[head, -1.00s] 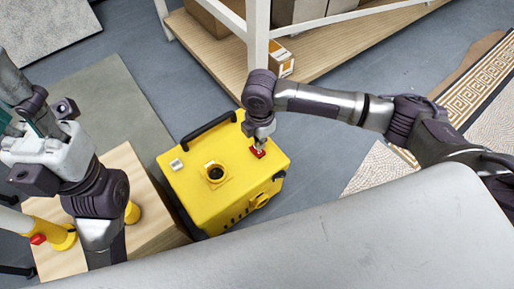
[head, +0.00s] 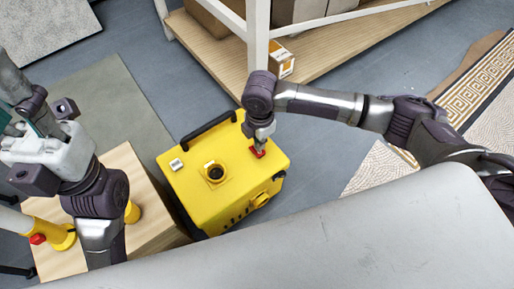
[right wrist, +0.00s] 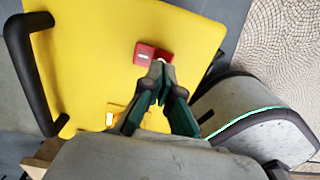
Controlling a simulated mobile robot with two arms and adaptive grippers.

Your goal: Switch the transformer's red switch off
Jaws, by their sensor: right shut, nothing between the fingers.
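The transformer is a yellow box (head: 235,190) with a black handle, standing on the floor in the middle of the head view. Its small red switch (head: 257,153) is on the top, near the right corner. In the right wrist view the red switch (right wrist: 146,55) lies just beyond my fingertips. My right gripper (right wrist: 160,66) is shut and empty, its tips at the switch's edge; I cannot tell whether they touch. In the head view the right wrist partly hides the switch. My left gripper (head: 22,130) is at the far left, away from the transformer; its fingertips are unclear.
A wooden block (head: 145,200) with yellow pieces stands left of the transformer. A shelf (head: 330,45) with a white post and boxes is behind it. Patterned mosaic panels (head: 470,90) lie at the right. Grey floor (head: 320,155) is clear right of the transformer.

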